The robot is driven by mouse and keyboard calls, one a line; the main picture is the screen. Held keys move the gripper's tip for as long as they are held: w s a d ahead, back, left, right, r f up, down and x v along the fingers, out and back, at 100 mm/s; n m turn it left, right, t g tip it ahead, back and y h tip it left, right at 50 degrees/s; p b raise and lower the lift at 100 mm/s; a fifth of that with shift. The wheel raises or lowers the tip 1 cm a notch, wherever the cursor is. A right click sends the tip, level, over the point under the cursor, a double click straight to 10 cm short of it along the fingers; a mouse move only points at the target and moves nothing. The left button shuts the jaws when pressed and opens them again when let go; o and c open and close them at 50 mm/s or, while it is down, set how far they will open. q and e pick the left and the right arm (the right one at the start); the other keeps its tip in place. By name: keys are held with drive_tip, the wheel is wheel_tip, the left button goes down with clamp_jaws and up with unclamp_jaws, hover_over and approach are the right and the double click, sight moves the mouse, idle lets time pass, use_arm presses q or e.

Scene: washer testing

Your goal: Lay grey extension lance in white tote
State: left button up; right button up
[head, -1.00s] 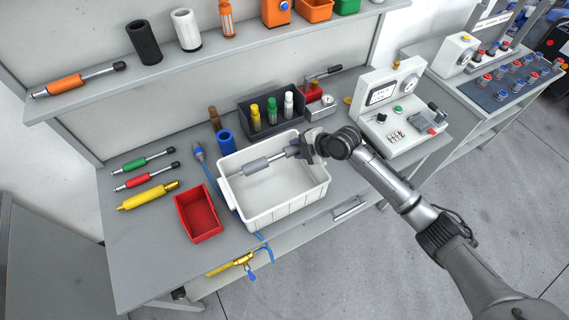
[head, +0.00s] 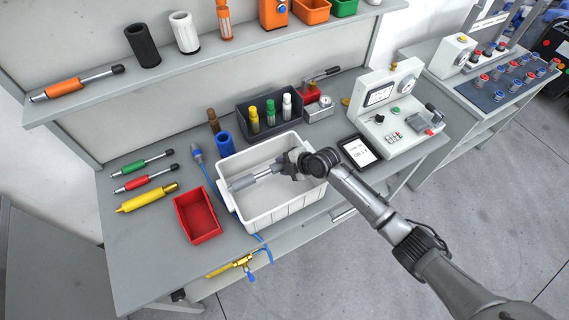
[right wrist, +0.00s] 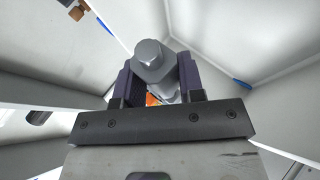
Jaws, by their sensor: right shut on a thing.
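My right gripper (head: 288,164) is shut on the right end of the lance, down within the tote's walls. In the right wrist view the lance's grey end (right wrist: 152,62) stands between the two dark fingers (right wrist: 160,88), with the tote's white walls around. I cannot tell whether the lance touches the tote's floor. My left gripper is not in view.
A red bin (head: 197,215) stands left of the tote. A dark tray (head: 270,121) with several bottles is behind it. A tablet (head: 359,151) and a white test unit (head: 391,112) are on the right. Yellow, red and green lances lie at the left.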

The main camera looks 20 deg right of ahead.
drive_tip(key=shift+f, duration=0.15)
drive_tip(key=o, duration=1.1)
drive_tip(key=shift+r, duration=0.25)
drive_tip(key=v, duration=1.2)
